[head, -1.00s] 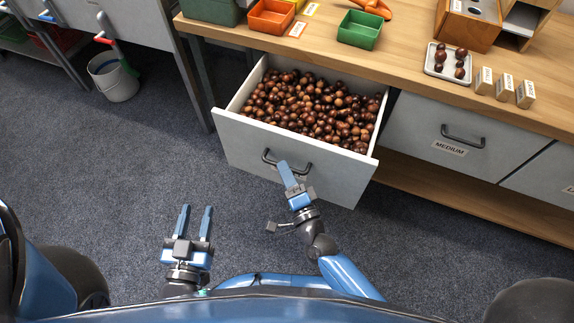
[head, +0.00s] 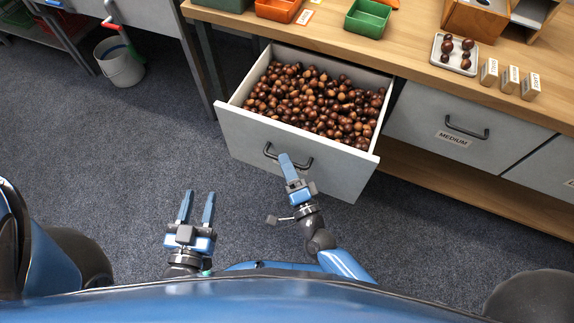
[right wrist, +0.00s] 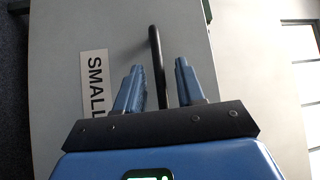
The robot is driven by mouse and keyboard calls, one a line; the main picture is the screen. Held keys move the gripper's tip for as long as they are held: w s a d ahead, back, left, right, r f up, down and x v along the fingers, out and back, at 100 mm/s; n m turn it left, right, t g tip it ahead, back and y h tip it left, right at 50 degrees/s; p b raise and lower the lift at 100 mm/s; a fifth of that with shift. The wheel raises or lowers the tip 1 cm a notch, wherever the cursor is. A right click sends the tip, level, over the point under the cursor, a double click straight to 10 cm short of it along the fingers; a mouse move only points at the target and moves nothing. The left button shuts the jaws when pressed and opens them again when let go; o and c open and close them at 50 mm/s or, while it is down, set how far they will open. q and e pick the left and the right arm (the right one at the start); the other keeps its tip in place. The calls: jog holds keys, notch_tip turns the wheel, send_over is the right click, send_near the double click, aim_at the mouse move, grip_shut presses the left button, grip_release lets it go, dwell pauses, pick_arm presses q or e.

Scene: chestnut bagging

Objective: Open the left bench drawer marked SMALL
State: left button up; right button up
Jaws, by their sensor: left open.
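The bench drawer (head: 232,124) is pulled well out and full of brown chestnuts. The right wrist view shows its front panel (right wrist: 50,60) with the SMALL label (right wrist: 94,80) and the dark handle (right wrist: 156,50). In the head view the handle (head: 268,151) is partly covered by my right gripper (head: 287,162). In the right wrist view my right gripper (right wrist: 158,75) has its fingers apart, with the handle bar between them and gaps showing beside it. My left gripper (head: 197,207) is open and empty above the floor, to the left and nearer me.
The shut MEDIUM drawer (head: 420,117) is to the right, with another shut drawer (head: 550,170) beyond it. The bench top (head: 420,85) holds bins, a white tray (head: 437,62) of chestnuts and small labelled blocks. A bucket (head: 120,68) stands at the left. Carpet around my left gripper is clear.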

jog(key=p+v, duration=0.1)
jog(key=v, duration=0.9)
jog(key=shift+s+d+p, duration=0.2)
jog(key=shift+s+p, duration=0.1)
jog(key=shift+s, duration=0.1)
dwell(0.3)
